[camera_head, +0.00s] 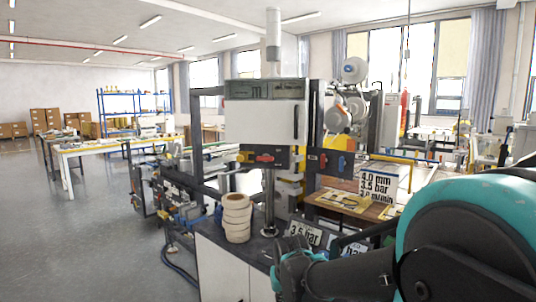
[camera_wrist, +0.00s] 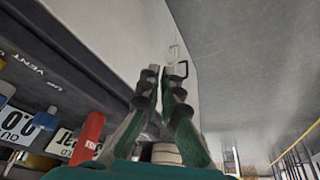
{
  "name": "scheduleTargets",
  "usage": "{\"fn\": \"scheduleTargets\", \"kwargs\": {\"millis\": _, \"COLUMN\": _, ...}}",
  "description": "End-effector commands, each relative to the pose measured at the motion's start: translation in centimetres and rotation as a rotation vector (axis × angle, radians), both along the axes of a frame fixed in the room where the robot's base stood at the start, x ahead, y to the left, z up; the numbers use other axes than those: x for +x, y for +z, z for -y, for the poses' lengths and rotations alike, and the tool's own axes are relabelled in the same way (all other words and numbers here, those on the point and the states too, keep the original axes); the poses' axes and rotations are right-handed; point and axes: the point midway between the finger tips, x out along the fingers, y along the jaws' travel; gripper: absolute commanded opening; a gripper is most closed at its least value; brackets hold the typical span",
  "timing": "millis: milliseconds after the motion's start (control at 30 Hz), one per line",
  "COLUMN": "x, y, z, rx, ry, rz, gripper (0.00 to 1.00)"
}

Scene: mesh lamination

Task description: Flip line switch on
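The grey and white machine (camera_head: 267,122) carries a dark switch strip below its white front. On the strip a red switch handle (camera_head: 265,158) lies level, with a yellow part beside it. A second dark panel to its right holds a red handle (camera_head: 323,160) and a blue one (camera_head: 341,163). I cannot read which is the line switch. In the wrist view a red part (camera_wrist: 88,138) stands near the dark panel, left of my gripper (camera_wrist: 163,75). The fingers lean together with a narrow gap or none, apparently empty. In the head view my gripper is low at the right, below the switches.
A stack of cream rolls (camera_head: 236,218) stands on the dark counter, left of a metal post. A yellow rail (camera_head: 390,157) runs right of the panel. The floor at left is open.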

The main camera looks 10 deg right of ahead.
Motion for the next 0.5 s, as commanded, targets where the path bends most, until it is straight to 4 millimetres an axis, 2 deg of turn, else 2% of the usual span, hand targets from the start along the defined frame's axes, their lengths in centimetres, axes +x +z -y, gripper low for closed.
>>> {"fn": "scheduleTargets", "kwargs": {"millis": 33, "x": 2.1, "y": 1.9, "z": 0.2, "rx": -0.008, "ry": -0.016, "rz": 0.013, "gripper": 0.0}}
{"fn": "scheduleTargets", "kwargs": {"millis": 200, "x": 8.5, "y": 8.6, "z": 0.7, "rx": -0.033, "ry": -0.085, "rz": 0.062, "gripper": 0.0}}
{"fn": "scheduleTargets", "kwargs": {"millis": 367, "x": 13.6, "y": 15.3, "z": 1.0, "rx": -0.052, "ry": -0.144, "rz": 0.113, "gripper": 0.0}}
{"fn": "scheduleTargets", "kwargs": {"millis": 500, "x": 17.4, "y": 21.5, "z": 1.0, "rx": -0.064, "ry": -0.193, "rz": 0.161, "gripper": 0.0}}
